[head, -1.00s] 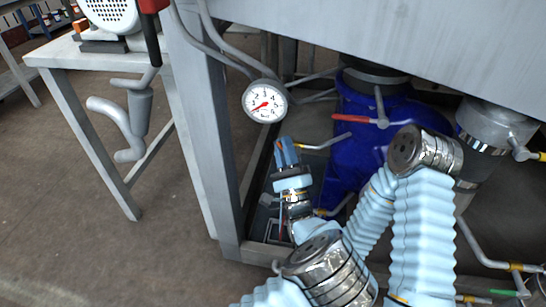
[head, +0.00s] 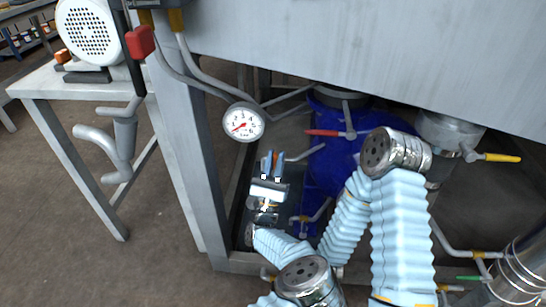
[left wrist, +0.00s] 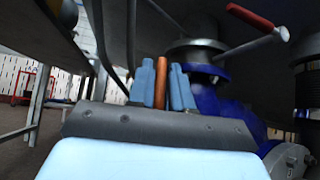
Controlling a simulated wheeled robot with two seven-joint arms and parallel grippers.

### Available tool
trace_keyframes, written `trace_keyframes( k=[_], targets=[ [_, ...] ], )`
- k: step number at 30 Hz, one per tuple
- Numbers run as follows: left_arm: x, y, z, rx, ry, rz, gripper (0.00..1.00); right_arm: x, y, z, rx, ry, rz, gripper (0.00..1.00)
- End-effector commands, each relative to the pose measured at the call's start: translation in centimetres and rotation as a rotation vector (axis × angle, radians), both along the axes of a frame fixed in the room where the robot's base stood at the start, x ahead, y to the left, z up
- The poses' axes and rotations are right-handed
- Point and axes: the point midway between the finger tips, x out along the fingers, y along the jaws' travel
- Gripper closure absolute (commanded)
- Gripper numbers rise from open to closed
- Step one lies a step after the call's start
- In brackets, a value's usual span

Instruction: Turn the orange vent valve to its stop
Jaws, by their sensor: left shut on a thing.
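My left gripper (head: 272,164) is low beside the blue vessel, under the steel bench, with its fingers pointing up in the head view. Its two light-blue fingers stand on either side of the slim orange handle of the vent valve (left wrist: 161,82), which shows upright between them in the left wrist view. The gripper (left wrist: 164,86) is shut on this handle. In the head view only a little orange shows between the fingers, and a grey pipe runs off to the right from there. The valve body is mostly hidden. My right gripper is not in view.
A round pressure gauge (head: 243,122) hangs above the gripper. A red-handled valve (head: 325,133) sits on the blue vessel (head: 330,165), with a yellow-handled one (head: 497,158) farther right. The bench leg (head: 180,150) stands close on the left.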

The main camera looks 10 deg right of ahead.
Motion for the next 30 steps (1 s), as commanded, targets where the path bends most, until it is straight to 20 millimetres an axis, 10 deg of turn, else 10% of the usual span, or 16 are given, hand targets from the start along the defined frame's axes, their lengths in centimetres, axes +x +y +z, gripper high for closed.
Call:
trace_keyframes(
  k=[17, 18, 21, 30],
  targets=[
    [-0.13, -0.35, -0.01, 0.029, -0.011, -0.005, 1.0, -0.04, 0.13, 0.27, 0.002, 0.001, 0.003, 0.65],
    [-0.13, -0.34, -0.01, 0.029, -0.011, -0.005, 0.76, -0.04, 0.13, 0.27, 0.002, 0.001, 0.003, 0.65],
    [-0.11, -0.3, -0.02, 0.028, -0.01, -0.004, 0.62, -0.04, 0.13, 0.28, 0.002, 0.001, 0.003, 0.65],
    [-0.17, -0.15, -0.15, 0.029, -0.009, -0.001, 0.62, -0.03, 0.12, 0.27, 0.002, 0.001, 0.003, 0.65]
  ],
)
